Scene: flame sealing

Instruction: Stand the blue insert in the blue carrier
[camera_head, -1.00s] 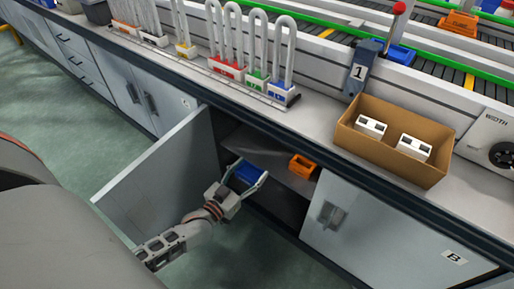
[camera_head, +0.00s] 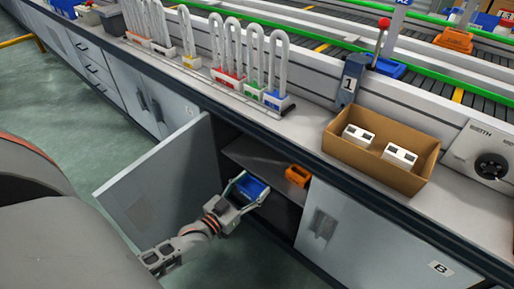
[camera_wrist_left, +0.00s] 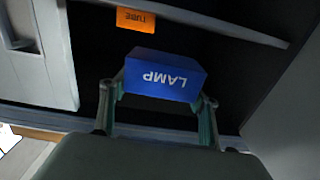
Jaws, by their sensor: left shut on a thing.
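The blue insert (camera_head: 252,187) is a block held at the open cupboard under the bench. It also shows in the left wrist view (camera_wrist_left: 163,75), with LAMP printed on its face, upside down there. My left gripper (camera_head: 245,190) is shut on it, one finger along each side. The blue carrier (camera_head: 385,66) appears to be the blue tray on the conveyor behind the bench, beside a red-knobbed lever; its inside is mostly hidden. My right gripper is not in view.
An orange block (camera_head: 298,175) marked TUBE sits on the cupboard shelf (camera_wrist_left: 225,27). The cupboard door (camera_head: 155,180) stands open at left. On the bench are a cardboard box (camera_head: 412,182) with white parts and several U-shaped tubes (camera_head: 275,65) in coloured bases.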

